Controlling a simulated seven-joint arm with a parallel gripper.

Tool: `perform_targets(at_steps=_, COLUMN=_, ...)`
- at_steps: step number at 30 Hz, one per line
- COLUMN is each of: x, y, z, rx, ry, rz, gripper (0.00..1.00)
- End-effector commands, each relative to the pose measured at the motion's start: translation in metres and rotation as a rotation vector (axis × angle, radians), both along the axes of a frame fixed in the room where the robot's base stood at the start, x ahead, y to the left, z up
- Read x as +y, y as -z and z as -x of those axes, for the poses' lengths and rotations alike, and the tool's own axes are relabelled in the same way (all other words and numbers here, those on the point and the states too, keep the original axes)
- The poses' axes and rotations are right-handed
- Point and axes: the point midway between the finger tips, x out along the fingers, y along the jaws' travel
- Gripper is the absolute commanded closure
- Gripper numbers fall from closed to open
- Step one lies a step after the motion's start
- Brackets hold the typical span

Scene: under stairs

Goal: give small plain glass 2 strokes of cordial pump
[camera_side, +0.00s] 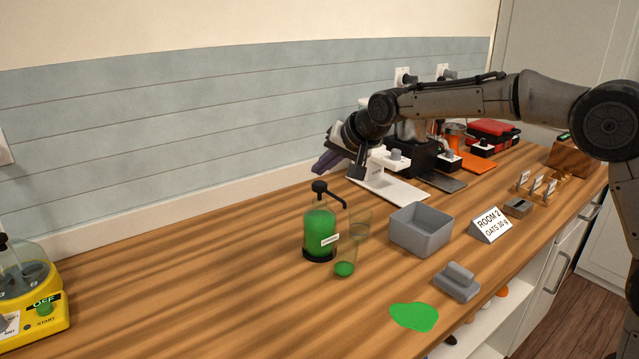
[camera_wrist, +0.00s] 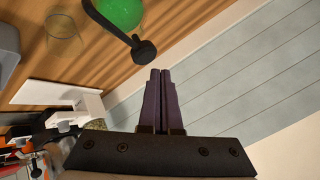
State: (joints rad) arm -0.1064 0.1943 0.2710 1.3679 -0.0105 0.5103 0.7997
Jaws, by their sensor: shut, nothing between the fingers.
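The cordial pump (camera_side: 319,238) is a clear bottle of green liquid with a black pump head (camera_side: 319,187) and a spout bent to the right. In the wrist view its black head (camera_wrist: 145,51) lies just beyond my fingertips. A small clear glass (camera_side: 346,255) stands beside the bottle, near below the spout, with green liquid at its bottom. A second clear glass (camera_side: 361,222) stands behind it and looks empty; it also shows in the wrist view (camera_wrist: 63,42). My gripper (camera_side: 321,165) is shut and empty, above the pump head and apart from it.
A grey bin (camera_side: 420,232), a grey block with a handle (camera_side: 456,281) and a "ROOM 2 OATS 30 g" sign (camera_side: 489,224) stand to the right. A flat green patch (camera_side: 414,316) lies in front. A yellow machine (camera_side: 30,300) is far left. The counter between is clear.

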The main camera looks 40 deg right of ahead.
Motion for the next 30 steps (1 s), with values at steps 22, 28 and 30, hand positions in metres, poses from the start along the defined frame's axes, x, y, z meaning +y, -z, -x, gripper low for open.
perform_targets(at_steps=22, x=0.000, y=-0.046, z=0.000, rx=-0.001, ry=0.000, rz=0.000, gripper=1.00)
perform_targets(at_steps=28, x=0.000, y=-0.046, z=0.000, rx=-0.001, ry=0.000, rz=0.000, gripper=1.00)
perform_targets(at_steps=30, x=0.000, y=-0.046, z=0.000, rx=-0.001, ry=0.000, rz=0.000, gripper=1.00)
